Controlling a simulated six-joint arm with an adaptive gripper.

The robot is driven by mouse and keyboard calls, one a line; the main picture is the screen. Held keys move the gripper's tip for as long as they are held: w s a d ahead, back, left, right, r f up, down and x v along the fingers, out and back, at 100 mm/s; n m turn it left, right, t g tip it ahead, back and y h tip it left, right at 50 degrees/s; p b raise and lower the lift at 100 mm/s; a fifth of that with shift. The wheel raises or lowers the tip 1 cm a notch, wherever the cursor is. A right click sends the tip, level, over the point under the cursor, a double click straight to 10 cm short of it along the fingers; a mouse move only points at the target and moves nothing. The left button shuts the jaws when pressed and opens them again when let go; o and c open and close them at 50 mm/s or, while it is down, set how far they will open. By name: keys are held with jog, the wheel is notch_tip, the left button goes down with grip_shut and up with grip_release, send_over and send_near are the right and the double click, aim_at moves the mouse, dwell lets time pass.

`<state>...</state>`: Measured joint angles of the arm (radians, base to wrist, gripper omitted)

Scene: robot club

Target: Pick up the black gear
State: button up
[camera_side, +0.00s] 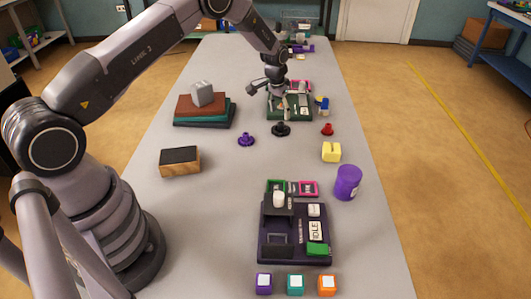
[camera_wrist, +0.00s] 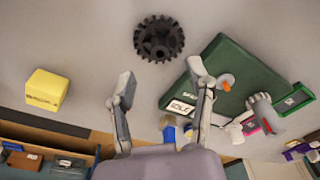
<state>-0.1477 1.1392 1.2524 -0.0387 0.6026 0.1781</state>
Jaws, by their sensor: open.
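The black gear (camera_side: 281,129) lies flat on the grey table, just in front of the dark green board, between a purple gear and a red one. In the wrist view the black gear (camera_wrist: 158,38) shows whole, with teeth and a raised hub, beyond the fingertips. My gripper (camera_wrist: 161,82) is open, with nothing between its two fingers. In the side view my gripper (camera_side: 284,102) hangs over the green board, behind the gear and apart from it.
The purple gear (camera_side: 246,140) and red gear (camera_side: 327,129) flank the black one. The green board (camera_wrist: 240,80) is close by. A yellow cube (camera_side: 331,152), purple cylinder (camera_side: 348,183) and stacked books (camera_side: 205,112) stand around.

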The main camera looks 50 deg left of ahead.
aim_at(281, 123)
jog(key=shift+w+f, duration=0.25)
jog(key=shift+f, duration=1.15)
jog(key=shift+w+f, duration=0.2)
jog(key=shift+f, duration=1.15)
grip_shut()
jog(key=shift+r, duration=0.1)
